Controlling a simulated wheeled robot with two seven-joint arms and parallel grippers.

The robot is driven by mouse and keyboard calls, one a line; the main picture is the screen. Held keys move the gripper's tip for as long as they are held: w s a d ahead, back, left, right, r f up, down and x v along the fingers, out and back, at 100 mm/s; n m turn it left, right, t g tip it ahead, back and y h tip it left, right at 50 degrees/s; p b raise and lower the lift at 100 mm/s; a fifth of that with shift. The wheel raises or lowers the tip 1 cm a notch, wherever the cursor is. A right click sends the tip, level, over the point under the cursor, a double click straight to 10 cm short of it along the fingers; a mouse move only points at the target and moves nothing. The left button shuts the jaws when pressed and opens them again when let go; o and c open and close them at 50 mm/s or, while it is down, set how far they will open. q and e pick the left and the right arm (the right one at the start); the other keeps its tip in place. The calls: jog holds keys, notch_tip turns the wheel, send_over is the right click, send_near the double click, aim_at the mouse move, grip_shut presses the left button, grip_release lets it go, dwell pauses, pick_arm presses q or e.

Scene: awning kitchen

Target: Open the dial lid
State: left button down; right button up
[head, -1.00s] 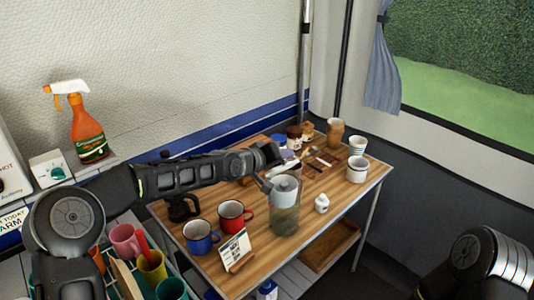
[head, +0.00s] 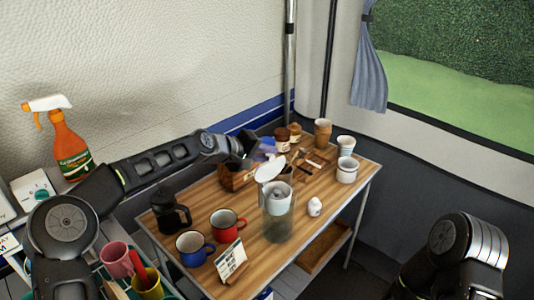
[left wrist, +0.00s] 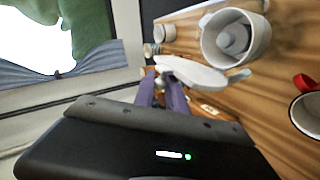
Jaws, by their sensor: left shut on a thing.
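A clear glass jar (head: 278,222) with a whitish inner cup at its top stands on the wooden table. Its pale round lid (head: 270,168) is tilted up at the jar's back left, and the mouth is uncovered. The left wrist view shows the lid (left wrist: 190,74) edge-on beside the open round mouth (left wrist: 236,38). My left gripper (head: 254,164) is at the raised lid, behind and left of the jar. Its two purple-grey fingers (left wrist: 163,92) are shut on the lid's edge, partly hidden by the wrist housing. My right gripper is out of view.
A red mug (head: 226,222), a blue mug (head: 193,248), a small card stand (head: 231,262) and a dark press pot (head: 168,212) stand left of the jar. A small white pot (head: 314,207) is close on its right. White cups (head: 346,170) stand at the back right.

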pick_arm(q)
jog(key=c, duration=1.7)
grip_release()
jog(key=shift+s+a+r, duration=0.15)
jog(key=shift+s+a, duration=0.15)
jog(key=shift+a, duration=0.1)
jog(key=b+v, duration=0.2)
jog(key=v, duration=0.4)
jog(key=shift+s+r+b, duration=0.3)
jog(key=shift+b, duration=0.05)
jog(key=shift+a, duration=0.2)
